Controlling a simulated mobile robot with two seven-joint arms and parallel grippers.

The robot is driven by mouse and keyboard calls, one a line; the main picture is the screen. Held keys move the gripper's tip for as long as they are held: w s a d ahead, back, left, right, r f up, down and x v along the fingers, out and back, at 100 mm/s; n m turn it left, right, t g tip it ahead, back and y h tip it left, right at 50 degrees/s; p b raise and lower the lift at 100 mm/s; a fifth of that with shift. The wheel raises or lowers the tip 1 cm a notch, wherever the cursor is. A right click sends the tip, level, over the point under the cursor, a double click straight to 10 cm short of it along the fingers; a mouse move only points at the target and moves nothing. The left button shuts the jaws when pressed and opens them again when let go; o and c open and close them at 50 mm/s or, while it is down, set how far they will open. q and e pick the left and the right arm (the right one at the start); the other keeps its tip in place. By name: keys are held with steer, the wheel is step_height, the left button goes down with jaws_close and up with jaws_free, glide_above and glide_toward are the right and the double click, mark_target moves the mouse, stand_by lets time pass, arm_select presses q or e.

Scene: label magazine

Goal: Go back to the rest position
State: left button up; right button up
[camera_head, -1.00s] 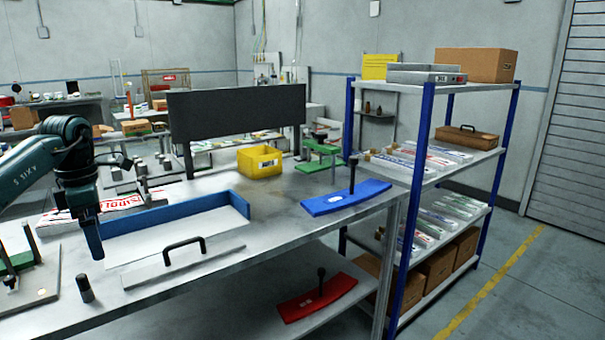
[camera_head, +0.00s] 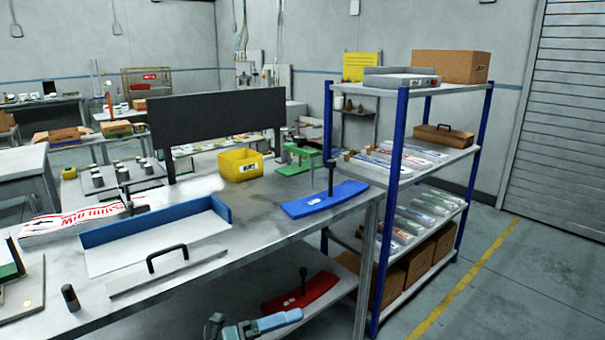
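Part of one of my arms, grey and light blue, shows at the bottom edge in front of the bench's lower shelf. I cannot tell which arm it is. On the workbench (camera_head: 230,205) stands a blue-walled tray (camera_head: 160,222) with a white floor. A grey plate with a black handle (camera_head: 167,257) lies in front of it. A blue curved plate with a black knob (camera_head: 324,198) lies near the right end. A yellow bin (camera_head: 240,164) stands behind, and a red-and-white printed item (camera_head: 75,223) lies at the left.
A shelf rack with blue posts (camera_head: 384,205) stands right of the bench, holding boxes and packets. A red curved plate (camera_head: 300,292) lies on the bench's lower shelf. The floor (camera_head: 500,290) at the right is clear.

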arm_select(q)
steer(key=s+a+f+n+t+y+p, duration=0.1)
steer(key=s+a+f+n+y, duration=0.5)
steer(key=n, duration=0.9)
steer(key=s+a+f+n+t+y+p, duration=0.1)
steer(key=s+a+f+n+t+y, duration=0.2)
steer(key=s+a+f+n+y, duration=0.2)
steer(key=s+f+n+y, duration=0.3)
steer(key=s+n, duration=0.4)
steer(key=n, duration=0.4)
steer(key=shift+s+a+f+n+y+p, duration=0.15)
steer(key=shift+a+f+n+y+p, duration=0.2)
steer(key=shift+f, duration=0.45)
steer(key=shift+c, duration=0.6)
